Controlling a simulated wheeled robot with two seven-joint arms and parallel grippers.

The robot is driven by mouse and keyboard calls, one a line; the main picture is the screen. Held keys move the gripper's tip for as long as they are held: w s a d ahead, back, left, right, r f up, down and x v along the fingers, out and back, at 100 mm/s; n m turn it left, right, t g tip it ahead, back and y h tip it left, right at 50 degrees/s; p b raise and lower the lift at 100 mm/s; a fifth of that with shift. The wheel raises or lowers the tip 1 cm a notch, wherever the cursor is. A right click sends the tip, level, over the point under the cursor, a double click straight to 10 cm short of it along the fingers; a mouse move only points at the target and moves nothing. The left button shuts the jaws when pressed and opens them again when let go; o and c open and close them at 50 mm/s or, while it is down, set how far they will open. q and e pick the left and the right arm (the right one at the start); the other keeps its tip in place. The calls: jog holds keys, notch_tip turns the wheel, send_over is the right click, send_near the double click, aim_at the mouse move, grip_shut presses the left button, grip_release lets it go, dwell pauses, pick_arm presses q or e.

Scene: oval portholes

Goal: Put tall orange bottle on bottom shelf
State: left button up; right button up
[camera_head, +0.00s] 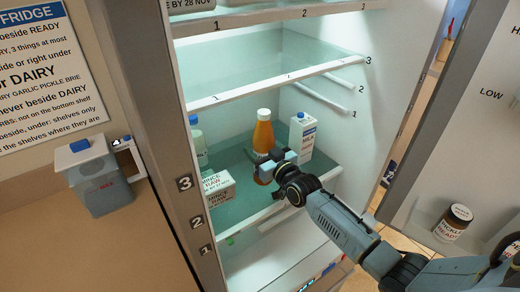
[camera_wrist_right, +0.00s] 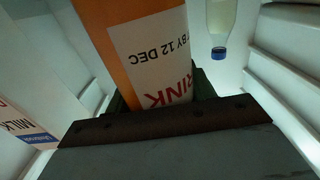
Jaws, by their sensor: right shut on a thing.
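The tall orange bottle (camera_head: 263,136) with a pale cap stands upright inside the open fridge, over the lower glass shelf (camera_head: 236,187). My right gripper (camera_head: 274,165) reaches in from the right and is shut on the bottle's lower part. In the right wrist view, the orange bottle (camera_wrist_right: 98,30) fills the jaws, with a white label reading "BY 12 DEC". My left gripper is not in view.
A white milk carton (camera_head: 301,137) stands just right of the bottle. A white mince box (camera_head: 217,187) sits front left, and a blue-capped bottle (camera_head: 198,148) stands behind it. The upper shelf (camera_head: 272,84) is empty.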

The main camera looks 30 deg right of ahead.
jog(key=o, duration=1.5)
jog(key=shift+f, duration=0.1)
jog(key=shift+s+r, duration=0.1)
jog(key=shift+r, duration=0.1)
jog(key=s+d, duration=0.1)
jog(key=s, duration=1)
jog(key=shift+s+d, duration=0.3)
jog(key=shift+s, duration=0.1)
jog(key=shift+f, duration=0.1)
